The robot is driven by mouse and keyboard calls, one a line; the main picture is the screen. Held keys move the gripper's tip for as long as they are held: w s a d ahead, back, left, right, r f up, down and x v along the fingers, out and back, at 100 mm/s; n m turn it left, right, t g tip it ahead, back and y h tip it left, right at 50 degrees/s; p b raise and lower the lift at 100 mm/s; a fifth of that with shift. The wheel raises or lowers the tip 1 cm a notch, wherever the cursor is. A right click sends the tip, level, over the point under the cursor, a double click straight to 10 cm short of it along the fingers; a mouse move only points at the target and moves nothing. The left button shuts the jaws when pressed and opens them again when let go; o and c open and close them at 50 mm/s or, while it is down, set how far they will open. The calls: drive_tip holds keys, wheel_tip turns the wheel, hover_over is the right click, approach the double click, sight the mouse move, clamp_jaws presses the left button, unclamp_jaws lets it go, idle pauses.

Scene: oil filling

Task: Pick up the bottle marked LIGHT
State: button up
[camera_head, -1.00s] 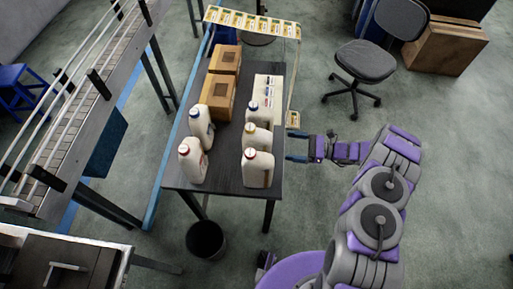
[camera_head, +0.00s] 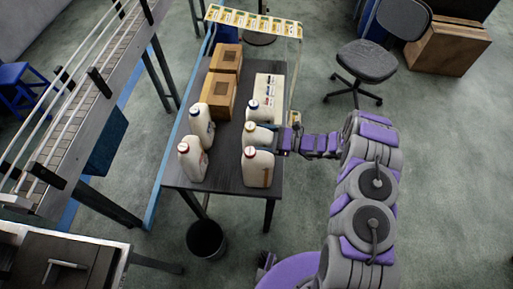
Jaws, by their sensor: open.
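Several white jugs with coloured caps stand upright on the dark table (camera_head: 225,178); no marking reads LIGHT at this size. On the right side are a blue-capped jug (camera_head: 259,113), a yellow-capped jug (camera_head: 257,138) and a red-capped jug (camera_head: 257,168). On the left are a blue-capped jug (camera_head: 202,126) and a red-capped jug (camera_head: 192,160). My gripper (camera_head: 279,139) comes in from the right and is open at the right side of the yellow-capped jug. The fingertips are too small to tell whether they touch it.
Two cardboard boxes (camera_head: 216,96) and a block of white cartons (camera_head: 268,85) stand farther back on the table. A conveyor (camera_head: 85,110) runs on the left. A black bin (camera_head: 206,238) stands on the floor in front. An office chair (camera_head: 366,62) stands at the back right.

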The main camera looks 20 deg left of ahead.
drive_tip(key=shift+a, duration=0.2)
drive_tip(key=c, duration=0.7)
drive_tip(key=shift+d, duration=0.1)
clamp_jaws()
